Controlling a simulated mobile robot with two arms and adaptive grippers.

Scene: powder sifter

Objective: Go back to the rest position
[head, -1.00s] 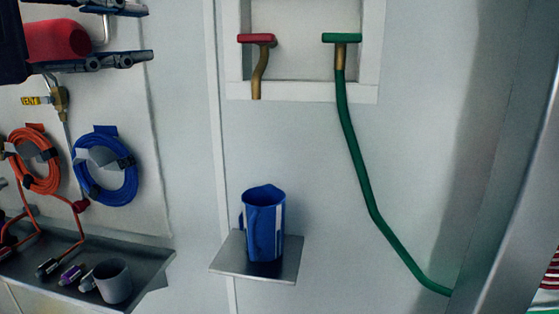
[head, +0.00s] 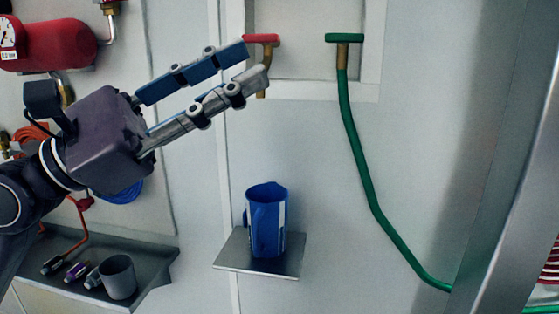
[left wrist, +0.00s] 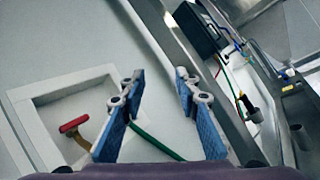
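My left gripper (head: 257,63) comes in from the left in the head view, in front of the wall. Its two long fingers are spread apart, and nothing is between them. Their tips overlap the area by the red-handled tap (head: 262,38) in the picture; I cannot tell the distance in depth. In the left wrist view the gripper (left wrist: 157,80) also shows its blue pads well apart and empty. A blue cup-like container (head: 266,220) stands upright on a small grey shelf (head: 230,259), apart from the gripper. My right gripper is not in view.
A green-handled tap (head: 344,38) has a green hose (head: 356,150) running down right. A metal post (head: 500,200) stands at the right. A red tank (head: 50,45) and a grey ledge (head: 150,260) with a grey cup (head: 118,277) are at the left.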

